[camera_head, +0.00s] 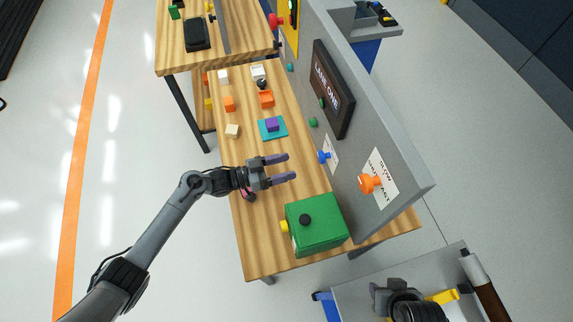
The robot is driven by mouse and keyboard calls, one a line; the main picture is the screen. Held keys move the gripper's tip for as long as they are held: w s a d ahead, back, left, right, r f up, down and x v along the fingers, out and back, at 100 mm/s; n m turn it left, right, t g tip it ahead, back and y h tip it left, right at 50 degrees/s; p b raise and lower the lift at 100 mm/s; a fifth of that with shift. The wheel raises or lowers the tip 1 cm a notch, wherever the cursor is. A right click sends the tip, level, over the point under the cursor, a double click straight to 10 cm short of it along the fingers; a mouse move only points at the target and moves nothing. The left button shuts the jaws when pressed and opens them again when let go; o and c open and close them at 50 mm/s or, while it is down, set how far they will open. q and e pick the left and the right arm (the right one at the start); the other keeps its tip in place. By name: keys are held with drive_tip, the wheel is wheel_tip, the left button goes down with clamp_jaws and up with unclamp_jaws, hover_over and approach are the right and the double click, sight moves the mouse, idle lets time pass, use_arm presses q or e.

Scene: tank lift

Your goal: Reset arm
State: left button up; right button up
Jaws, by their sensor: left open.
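My left gripper (290,167) is open and empty, with its two purple-grey fingers pointing right over the wooden table (262,255). The left arm reaches in from the lower left. The gripper is above the green box (318,228) in the picture and apart from it. A teal mat (263,135) with a purple block (272,125) lies a little above the gripper in the picture.
A grey panel (355,165) with an orange knob (371,184) and a blue knob (323,156) stands along the table's right side. Open floor (175,245) lies left of the table.

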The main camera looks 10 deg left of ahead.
idle(0.3)
